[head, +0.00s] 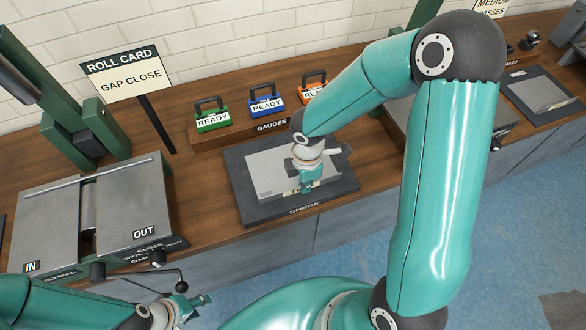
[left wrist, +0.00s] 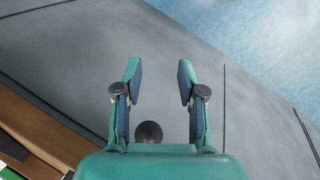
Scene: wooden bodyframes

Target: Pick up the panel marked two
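A flat light-grey panel (head: 265,173) lies on the dark plate labelled CHECK (head: 247,211). It has a small mark near its left edge, too small to read, so I cannot tell whether it is marked two. My right gripper (head: 306,186) points down over the panel's right part and hides some of it. I cannot tell whether its fingers are open or touch the panel. My left gripper (head: 197,304) is at the bottom left, in front of the bench. In the left wrist view the left gripper (left wrist: 159,75) is open and empty.
A roll machine (head: 50,225) marked IN and OUT stands left, with a crank (head: 172,268) close to my left gripper. Its ball knob (left wrist: 149,132) shows in the left wrist view. Gauges marked READY (head: 266,103) stand behind the plate. Another grey sheet (head: 540,92) lies far right.

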